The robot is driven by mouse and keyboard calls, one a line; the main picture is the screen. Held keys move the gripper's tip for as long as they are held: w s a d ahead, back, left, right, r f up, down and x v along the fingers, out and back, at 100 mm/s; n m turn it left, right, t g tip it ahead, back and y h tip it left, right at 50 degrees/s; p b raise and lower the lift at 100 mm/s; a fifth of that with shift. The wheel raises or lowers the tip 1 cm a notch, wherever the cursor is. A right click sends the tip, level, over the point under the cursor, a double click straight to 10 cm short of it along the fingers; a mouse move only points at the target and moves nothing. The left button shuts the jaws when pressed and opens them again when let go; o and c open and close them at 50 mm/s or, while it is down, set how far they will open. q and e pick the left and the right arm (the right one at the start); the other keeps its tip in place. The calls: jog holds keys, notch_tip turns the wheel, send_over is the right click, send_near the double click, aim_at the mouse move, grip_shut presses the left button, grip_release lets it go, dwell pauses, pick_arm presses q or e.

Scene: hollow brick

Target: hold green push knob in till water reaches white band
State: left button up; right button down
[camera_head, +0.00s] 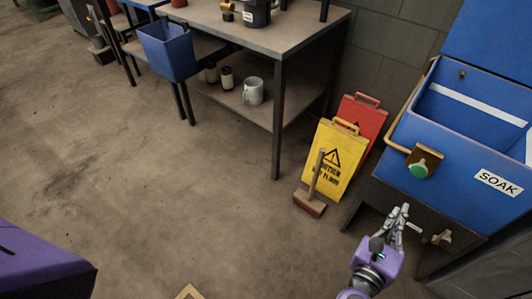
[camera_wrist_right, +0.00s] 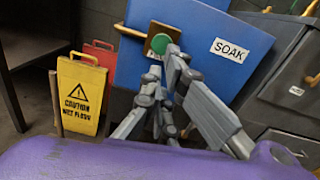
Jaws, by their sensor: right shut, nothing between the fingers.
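The green push knob (camera_head: 419,170) sits on a brown plate on the front of the blue tub (camera_head: 448,172) marked SOAK. A white band (camera_head: 468,104) runs along the tub's inner wall; I cannot make out a water level. My right gripper (camera_head: 402,210) is shut and empty, below and slightly left of the knob in the head view, with a gap between them there. In the right wrist view the gripper's fingertips (camera_wrist_right: 164,62) overlap the lower edge of the green knob (camera_wrist_right: 159,43); contact cannot be told. My left gripper is out of view.
A brass pipe (camera_head: 406,112) runs along the tub's left side, and a tap (camera_head: 442,238) sits below it. Yellow (camera_head: 334,160) and red (camera_head: 362,118) caution signs and a brush (camera_head: 312,196) stand left of the tub. A metal table (camera_head: 270,38) is farther back.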

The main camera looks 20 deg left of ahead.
aim_at(420, 173)
jog(key=shift+w+d+f+m, duration=0.15)
jog(key=shift+d+m, duration=0.3)
jog(key=shift+m, duration=0.25)
jog(key=p+x, duration=0.1)
jog(key=x, duration=1.3)
jog(key=shift+d, duration=0.1)
